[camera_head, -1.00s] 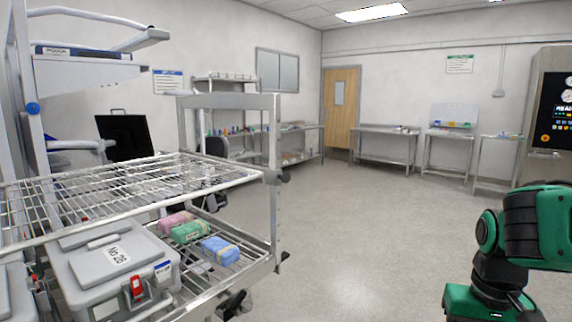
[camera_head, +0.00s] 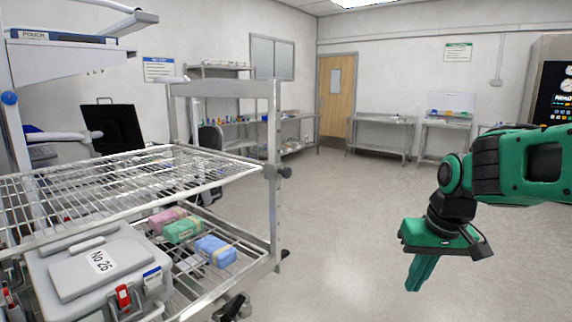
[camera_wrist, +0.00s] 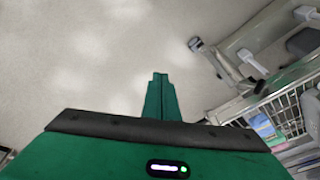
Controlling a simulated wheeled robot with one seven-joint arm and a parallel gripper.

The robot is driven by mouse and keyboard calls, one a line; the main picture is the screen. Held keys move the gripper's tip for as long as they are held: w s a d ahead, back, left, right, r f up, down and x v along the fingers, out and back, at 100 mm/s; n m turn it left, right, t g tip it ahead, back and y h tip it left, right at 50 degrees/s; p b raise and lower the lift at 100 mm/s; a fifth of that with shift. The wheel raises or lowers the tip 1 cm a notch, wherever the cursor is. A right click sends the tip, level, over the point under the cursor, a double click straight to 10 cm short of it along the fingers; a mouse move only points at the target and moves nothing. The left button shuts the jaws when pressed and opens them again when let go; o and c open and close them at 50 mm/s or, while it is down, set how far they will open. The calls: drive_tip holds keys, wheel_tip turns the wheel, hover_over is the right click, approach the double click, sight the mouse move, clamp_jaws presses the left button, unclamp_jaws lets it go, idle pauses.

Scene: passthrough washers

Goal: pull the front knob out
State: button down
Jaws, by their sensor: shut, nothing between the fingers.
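A dark round knob (camera_head: 285,172) sticks out at the right corner of the cart's upper wire shelf, on the upright post. A second dark knob (camera_head: 284,253) shows lower on the same post; I cannot tell for sure which one is the front knob. My gripper (camera_head: 418,284) hangs to the right of the cart over open floor, fingers pointing down, shut and empty. It is clearly apart from both knobs in the picture. In the wrist view the shut green fingers (camera_wrist: 160,80) are over bare floor, with the cart at right.
The wire-shelf cart (camera_head: 274,125) stands at left. Its lower shelf holds a grey case (camera_head: 70,275) and pink (camera_head: 166,219), green (camera_head: 184,230) and blue (camera_head: 215,250) packs. Free floor lies between cart and arm. Steel tables (camera_head: 380,120) line the far wall.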

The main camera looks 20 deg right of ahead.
drive_tip(key=w+a+r+n+t+y, duration=0.1)
drive_tip(key=w+a+r+n+t, duration=0.2)
drive_tip(key=w+r, duration=0.55)
drive_tip(key=w+a+r+n+t+y, duration=0.1)
drive_tip(key=w+a+r+n+t, duration=0.3)
drive_tip(key=w, duration=0.8)
drive_tip(key=n+y, duration=0.2)
drive_tip(key=y, duration=0.2)
approach(280, 165)
drive_tip(key=v, duration=0.4)
drive_tip(key=shift+a, duration=0.25)
drive_tip(key=x, duration=1)
drive_tip(key=shift+w+d, duration=0.1)
drive_tip(key=shift+d, duration=0.1)
drive_tip(key=shift+a, duration=0.1)
